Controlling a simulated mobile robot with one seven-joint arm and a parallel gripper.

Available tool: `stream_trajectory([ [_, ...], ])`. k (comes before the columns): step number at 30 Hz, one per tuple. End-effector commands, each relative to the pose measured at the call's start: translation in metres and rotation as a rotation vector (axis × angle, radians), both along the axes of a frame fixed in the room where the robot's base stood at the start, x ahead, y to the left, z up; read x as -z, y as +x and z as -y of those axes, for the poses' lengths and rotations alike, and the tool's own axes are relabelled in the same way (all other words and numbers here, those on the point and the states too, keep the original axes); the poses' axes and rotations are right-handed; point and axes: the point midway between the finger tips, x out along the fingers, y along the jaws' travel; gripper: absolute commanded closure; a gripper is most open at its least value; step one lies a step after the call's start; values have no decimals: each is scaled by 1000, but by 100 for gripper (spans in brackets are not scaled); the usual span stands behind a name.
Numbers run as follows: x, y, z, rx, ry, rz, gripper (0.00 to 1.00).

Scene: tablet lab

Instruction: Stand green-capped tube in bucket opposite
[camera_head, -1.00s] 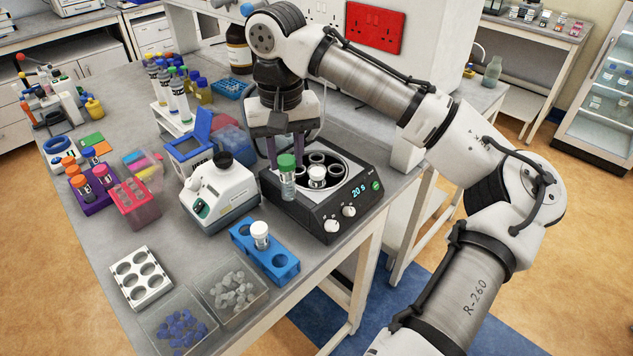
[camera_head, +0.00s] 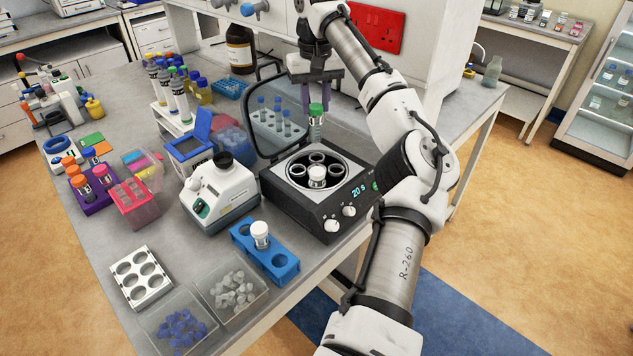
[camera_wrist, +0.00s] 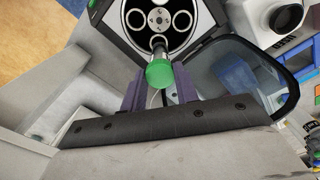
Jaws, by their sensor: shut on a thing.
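My gripper (camera_head: 316,97) is shut on the green-capped tube (camera_head: 316,122) and holds it upright above the back edge of the centrifuge (camera_head: 305,205). The tube's green cap also shows in the wrist view (camera_wrist: 160,73), between the purple fingers. The centrifuge lid is open. Its round rotor has several dark buckets, and a white-capped tube (camera_head: 317,176) stands in the front one. The back bucket (camera_head: 317,157) looks empty and lies just below and in front of the held tube. In the wrist view the tube's lower end is near the rim of the closest bucket (camera_wrist: 158,42).
The raised clear lid (camera_head: 268,118) stands behind the centrifuge on the left. A white instrument (camera_head: 220,195) is close on its left. A blue rack (camera_head: 283,268) with a white-capped tube (camera_head: 260,233) is in front. Bench space right of the centrifuge is clear.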

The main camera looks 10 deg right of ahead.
Motion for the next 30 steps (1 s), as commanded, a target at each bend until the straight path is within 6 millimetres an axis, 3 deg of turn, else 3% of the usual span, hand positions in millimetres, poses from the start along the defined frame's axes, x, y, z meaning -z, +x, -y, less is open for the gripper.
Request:
stream_trajectory([
  [16, 1, 7, 4, -1, 0, -1, 85],
  [27, 36, 7, 4, -1, 1, -2, 85],
  [30, 38, 7, 4, -1, 0, -1, 85],
])
